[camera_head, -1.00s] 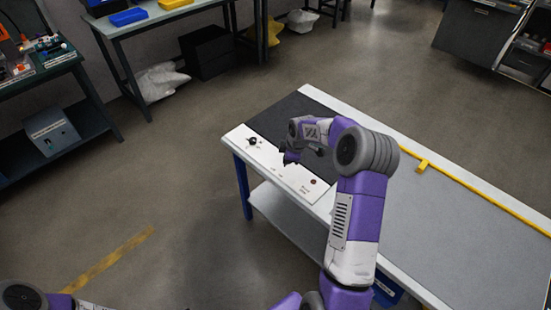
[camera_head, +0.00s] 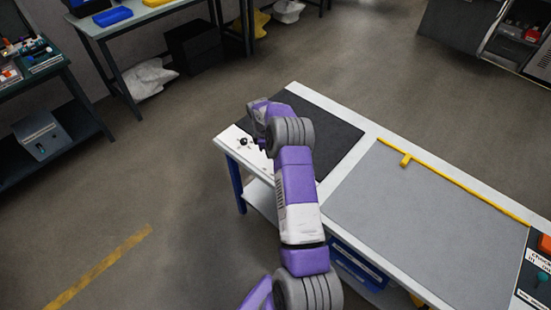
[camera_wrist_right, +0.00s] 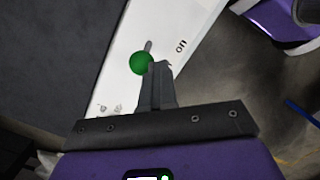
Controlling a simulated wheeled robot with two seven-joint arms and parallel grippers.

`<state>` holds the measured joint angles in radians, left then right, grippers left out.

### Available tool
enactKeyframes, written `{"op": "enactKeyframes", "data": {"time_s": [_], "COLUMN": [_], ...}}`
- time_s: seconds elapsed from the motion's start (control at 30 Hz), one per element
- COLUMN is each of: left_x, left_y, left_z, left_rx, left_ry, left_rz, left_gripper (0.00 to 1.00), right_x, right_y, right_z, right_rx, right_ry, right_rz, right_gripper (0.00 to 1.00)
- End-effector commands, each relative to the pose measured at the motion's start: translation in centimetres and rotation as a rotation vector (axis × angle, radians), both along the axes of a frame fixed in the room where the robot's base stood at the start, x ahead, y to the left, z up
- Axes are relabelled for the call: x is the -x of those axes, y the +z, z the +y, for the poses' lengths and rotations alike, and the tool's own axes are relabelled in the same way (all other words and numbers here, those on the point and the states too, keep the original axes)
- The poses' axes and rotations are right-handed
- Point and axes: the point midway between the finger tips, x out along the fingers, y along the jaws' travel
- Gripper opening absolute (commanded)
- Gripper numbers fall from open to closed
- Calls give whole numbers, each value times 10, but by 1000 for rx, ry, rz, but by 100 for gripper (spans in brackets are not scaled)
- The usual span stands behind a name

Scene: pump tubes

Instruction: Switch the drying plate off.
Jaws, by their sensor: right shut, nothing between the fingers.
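The drying plate (camera_head: 325,132) is a dark flat plate at the far left end of the table. In the right wrist view the strip shows an "on" label, a short grey lever (camera_wrist_right: 148,45) and a green round part (camera_wrist_right: 141,63). My right gripper (camera_wrist_right: 156,68) is shut and empty, its tips right at the green part; I cannot tell if they touch. My left gripper is not in view.
A grey mat (camera_head: 425,200) covers the table's middle, with a yellow bar (camera_head: 450,178) along its back edge. A dark panel with an orange part (camera_head: 545,243) sits at the right. Benches stand at the upper left. The floor left of the table is clear.

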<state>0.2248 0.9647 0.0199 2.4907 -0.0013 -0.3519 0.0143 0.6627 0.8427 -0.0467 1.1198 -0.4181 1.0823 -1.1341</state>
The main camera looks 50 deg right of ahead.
Motion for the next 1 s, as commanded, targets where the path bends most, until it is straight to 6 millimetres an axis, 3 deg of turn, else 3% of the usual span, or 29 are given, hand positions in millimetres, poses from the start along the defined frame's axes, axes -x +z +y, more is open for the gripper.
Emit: {"op": "enactKeyframes", "data": {"time_s": [0.23, 0.67, 1.0], "left_x": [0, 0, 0], "left_y": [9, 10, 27], "left_z": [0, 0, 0], "left_rx": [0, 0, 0], "left_ry": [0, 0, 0], "left_rz": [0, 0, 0], "left_gripper": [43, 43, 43], "right_x": [-1, -1, 3], "right_y": [14, 16, 43], "right_z": [-1, 2, 38], "right_rx": [4, 2, 5], "right_ry": [1, 2, 21], "right_rz": [-3, -4, -8], "right_gripper": [0, 0, 0]}}
